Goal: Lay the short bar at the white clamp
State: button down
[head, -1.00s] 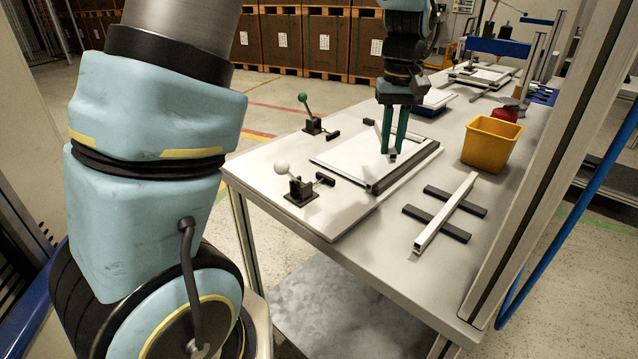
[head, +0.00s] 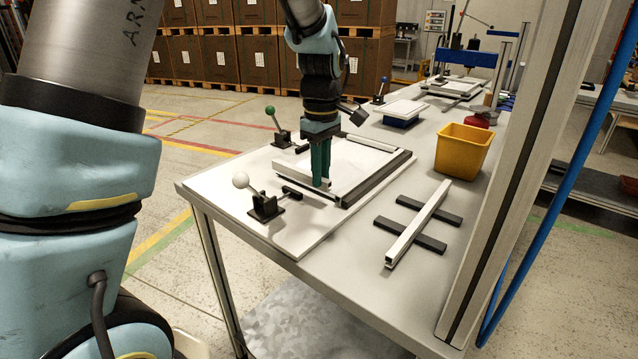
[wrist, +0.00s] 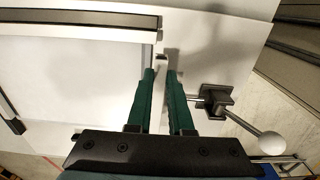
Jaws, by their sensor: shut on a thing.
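The short bar (head: 297,177) is pale, with a dark end, and is held between the green fingers of my gripper (head: 320,184). In the wrist view my gripper (wrist: 160,76) is shut on the bar (wrist: 158,112), which runs lengthwise between the fingers. The bar is low over the near edge of the white panel; I cannot tell whether it touches. The white clamp (head: 265,206), with a white ball knob on its lever, stands just left of my gripper. In the wrist view the clamp (wrist: 216,100) is right of the fingers, apart from them.
A green-knobbed clamp (head: 281,136) stands at the far left. A dark rail (head: 376,180) edges the panel's right side. A long pale bar (head: 419,223) lies across two dark strips. A yellow bin (head: 463,149) stands behind it.

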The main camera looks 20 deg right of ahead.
jog(key=shift+f, duration=1.5)
jog(key=shift+f, duration=0.15)
jog(key=c, duration=0.8)
grip_release()
notch_tip(320, 180, up, 12)
jog(key=w+a+f+m, duration=0.1)
jog(key=a+f, duration=0.1)
jog(key=a, duration=0.6)
jog(key=w+a+f+m, duration=0.1)
jog(key=a+f+m, duration=0.15)
jog(key=a, duration=0.45)
jog(key=s+a+f+m, duration=0.1)
jog(key=s+a+f, duration=0.1)
jog(key=a, duration=0.3)
jog(key=s+a+f+m+t, duration=0.1)
jog(key=s+a+f, duration=0.1)
jog(key=a, duration=0.3)
jog(key=s+a+f+m, duration=0.1)
jog(key=s+a+f, duration=0.1)
jog(key=a, duration=0.3)
jog(key=shift+m+t, duration=0.25)
jog(key=shift+t, duration=0.05)
